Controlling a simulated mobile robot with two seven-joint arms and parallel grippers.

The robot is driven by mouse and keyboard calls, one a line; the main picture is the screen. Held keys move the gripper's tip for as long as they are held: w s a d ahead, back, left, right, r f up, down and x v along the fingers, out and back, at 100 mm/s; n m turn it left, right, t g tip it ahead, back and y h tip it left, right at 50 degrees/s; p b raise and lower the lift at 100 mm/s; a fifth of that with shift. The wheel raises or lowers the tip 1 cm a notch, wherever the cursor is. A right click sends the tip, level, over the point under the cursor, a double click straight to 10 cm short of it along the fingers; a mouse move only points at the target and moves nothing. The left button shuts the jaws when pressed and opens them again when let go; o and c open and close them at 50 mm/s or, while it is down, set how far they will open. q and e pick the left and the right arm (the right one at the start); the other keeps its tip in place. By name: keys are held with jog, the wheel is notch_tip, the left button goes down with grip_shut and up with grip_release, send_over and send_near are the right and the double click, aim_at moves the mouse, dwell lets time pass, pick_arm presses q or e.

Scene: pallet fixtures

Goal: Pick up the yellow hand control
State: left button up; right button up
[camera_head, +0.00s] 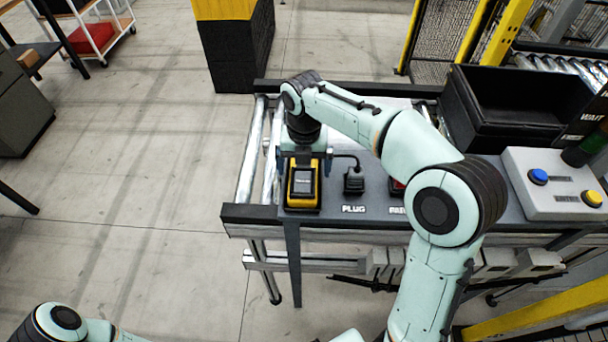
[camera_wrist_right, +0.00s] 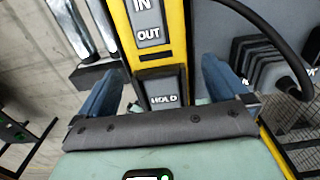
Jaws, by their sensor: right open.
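The yellow hand control (camera_head: 302,190) stands on the grey fixture board at its left end, with a dark face and a cable running off to the right. In the right wrist view the hand control (camera_wrist_right: 176,55) shows IN, OUT and HOLD buttons. My right gripper (camera_head: 307,170) is above and around it, pointing down. Its blue fingers (camera_wrist_right: 158,88) are spread on either side of the control, with gaps visible in the wrist view. Part of the control is hidden by the gripper body. My left arm shows only at the bottom left edge; its gripper is out of view.
A black plug (camera_head: 353,182) sits just right of the control, above a PLUG label. A red-topped part (camera_head: 396,186) is partly behind my right arm. A black crate (camera_head: 515,125) and a button box (camera_head: 560,205) stand further right. Open floor lies left.

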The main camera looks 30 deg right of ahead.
jog(key=shift+w, duration=0.1)
jog(key=shift+c, duration=0.9)
jog(key=c, duration=1)
jog(key=shift+c, duration=1)
jog(key=shift+r, duration=0.15)
